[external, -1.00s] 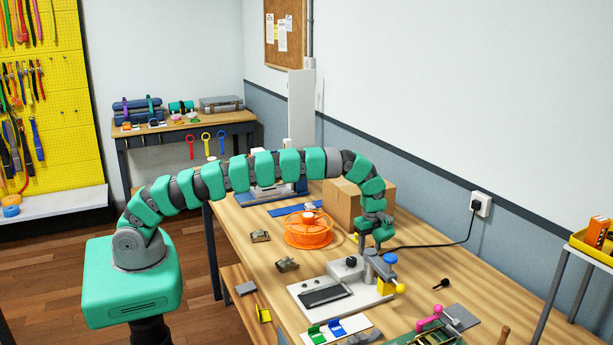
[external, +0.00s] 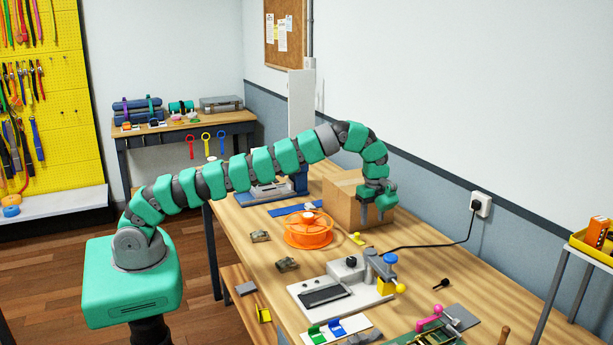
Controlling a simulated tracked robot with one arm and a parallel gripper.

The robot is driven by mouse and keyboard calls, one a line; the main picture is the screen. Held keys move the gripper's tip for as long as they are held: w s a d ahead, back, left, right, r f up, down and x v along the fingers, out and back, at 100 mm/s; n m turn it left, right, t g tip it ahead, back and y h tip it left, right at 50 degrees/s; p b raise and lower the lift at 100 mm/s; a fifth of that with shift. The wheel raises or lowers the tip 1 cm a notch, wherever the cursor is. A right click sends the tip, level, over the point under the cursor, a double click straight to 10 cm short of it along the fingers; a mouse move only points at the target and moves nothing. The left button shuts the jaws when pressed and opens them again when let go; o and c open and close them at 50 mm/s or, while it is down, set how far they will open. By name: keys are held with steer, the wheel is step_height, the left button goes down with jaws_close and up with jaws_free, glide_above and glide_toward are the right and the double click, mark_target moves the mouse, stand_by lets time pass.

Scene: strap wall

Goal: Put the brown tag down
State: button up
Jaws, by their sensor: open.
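My gripper (external: 373,214) points down in front of the cardboard box (external: 345,203), above the workbench. It is open, and I see nothing between its small fingers. I cannot make out a brown tag for certain. A small yellow piece (external: 357,239) lies on the bench below and left of my gripper.
The orange spool (external: 309,231) stands left of my gripper. A white fixture (external: 340,283) with blue and yellow knobs stands nearer the camera. A black cable (external: 430,246) runs to the wall socket.

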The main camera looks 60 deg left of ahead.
steer(key=shift+r, duration=0.55)
steer(key=s+a+r+n+t, duration=0.1)
steer(key=a+r+n+t, duration=0.25)
steer(key=r, duration=0.75)
steer(key=s+a+r+n+t+h, duration=0.1)
steer(key=s+a+r+n+t, duration=0.2)
steer(key=r, duration=0.8)
steer(key=a+r+n+t, duration=0.1)
steer(key=a+r+n, duration=0.3)
steer(key=r, duration=0.7)
steer(key=s+a+r+n+t, duration=0.3)
steer(key=s+a+r+t, duration=0.1)
steer(key=s+r, duration=0.6)
steer(key=s+a+r+n+t+y, duration=0.1)
steer(key=s+a+r+n+t, duration=0.3)
steer(key=s+r, duration=0.6)
steer(key=s+a, duration=0.2)
steer(key=shift+s+a, duration=0.25)
steer(key=shift+s, duration=0.1)
steer(key=shift+n, duration=0.25)
